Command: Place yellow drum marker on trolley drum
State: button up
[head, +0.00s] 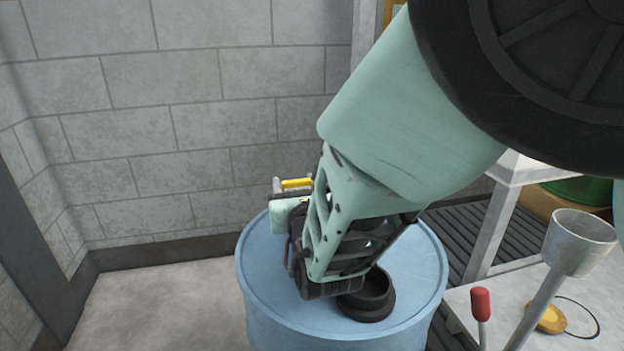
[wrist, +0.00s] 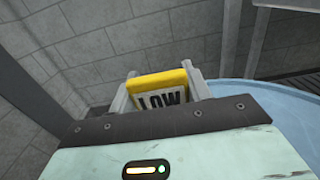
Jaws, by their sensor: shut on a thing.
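The yellow drum marker (wrist: 160,90) shows in the wrist view as a yellow-edged block with the word "LOW" on its face. My gripper (wrist: 159,88) is shut on it, with one grey finger on each side. In the head view the marker (head: 297,183) shows as a small yellow strip, and my gripper (head: 293,187) is above the far left rim of the blue drum (head: 270,300). In the wrist view the drum top (wrist: 270,98) lies to the right. I cannot tell whether the marker touches the drum. My arm hides part of the drum top.
A black round fitting (head: 369,300) stands on the drum top. To the right are a metal funnel (head: 580,240), a red-handled lever (head: 481,305) and a white stand (head: 495,225). A block wall (head: 150,120) is behind. The floor (head: 170,300) left of the drum is clear.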

jog(key=shift+f, duration=0.65)
jog(key=shift+f, duration=0.15)
jog(key=o, duration=0.9)
jog(key=shift+o, duration=0.2)
jog(key=shift+r, duration=0.25)
jog(key=p+v, duration=0.2)
jog(key=v, duration=1)
jog(key=shift+p, duration=0.35)
jog(key=shift+s+f, duration=0.1)
